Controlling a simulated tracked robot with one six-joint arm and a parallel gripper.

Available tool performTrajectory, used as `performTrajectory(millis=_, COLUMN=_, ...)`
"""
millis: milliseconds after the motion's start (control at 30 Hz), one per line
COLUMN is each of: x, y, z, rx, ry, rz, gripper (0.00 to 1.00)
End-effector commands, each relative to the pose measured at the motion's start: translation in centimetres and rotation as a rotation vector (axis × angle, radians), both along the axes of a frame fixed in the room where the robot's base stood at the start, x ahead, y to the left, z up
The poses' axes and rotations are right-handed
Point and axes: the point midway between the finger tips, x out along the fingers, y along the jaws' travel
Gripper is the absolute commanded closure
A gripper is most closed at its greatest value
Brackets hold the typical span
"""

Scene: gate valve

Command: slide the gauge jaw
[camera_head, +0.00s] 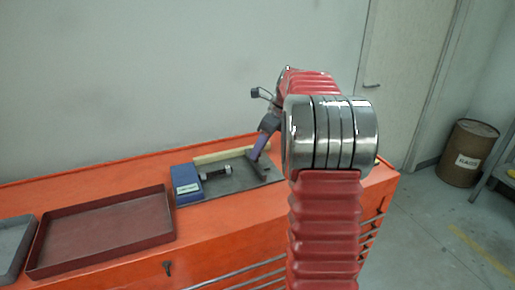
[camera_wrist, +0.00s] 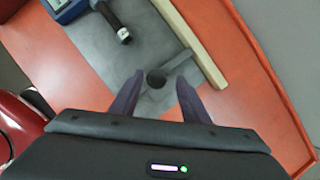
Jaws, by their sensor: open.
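My gripper (camera_wrist: 160,77) is open in the wrist view, with its two purple fingers spread. A dark round knob (camera_wrist: 156,78) shows between the fingertips, with a gap on each side; its depth relative to them is hard to tell. A thin grey bar (camera_wrist: 179,61), apparently the gauge jaw, runs from the knob to a pale wooden strip (camera_wrist: 192,40). A blue block (camera_head: 186,182) with a label, perhaps the gauge body, sits on a grey plate (camera_head: 238,182). A dark cylinder (camera_head: 215,172) lies beside it. In the head view, my gripper (camera_head: 258,155) reaches down over the plate.
The plate lies on an orange cabinet top (camera_head: 120,160). A dark red tray (camera_head: 100,230) stands to the left, with a grey tray (camera_head: 14,245) beyond it. A wall rises behind the cabinet. A brown barrel (camera_head: 468,152) stands on the floor at right.

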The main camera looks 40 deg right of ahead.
Motion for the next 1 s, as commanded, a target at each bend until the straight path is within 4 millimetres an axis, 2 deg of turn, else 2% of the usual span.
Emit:
performTrajectory(millis=267, x=-0.4, y=-0.3, z=1.4, rx=0.0, ry=-0.001, rz=0.0, gripper=0.58)
performTrajectory(millis=800, x=-3.3, y=-2.0, z=9.7, rx=-0.003, ry=-0.002, rz=0.0, gripper=0.58)
performTrajectory(millis=1000, x=-4.1, y=-2.5, z=12.0, rx=-0.002, ry=-0.001, rz=0.0, gripper=0.58)
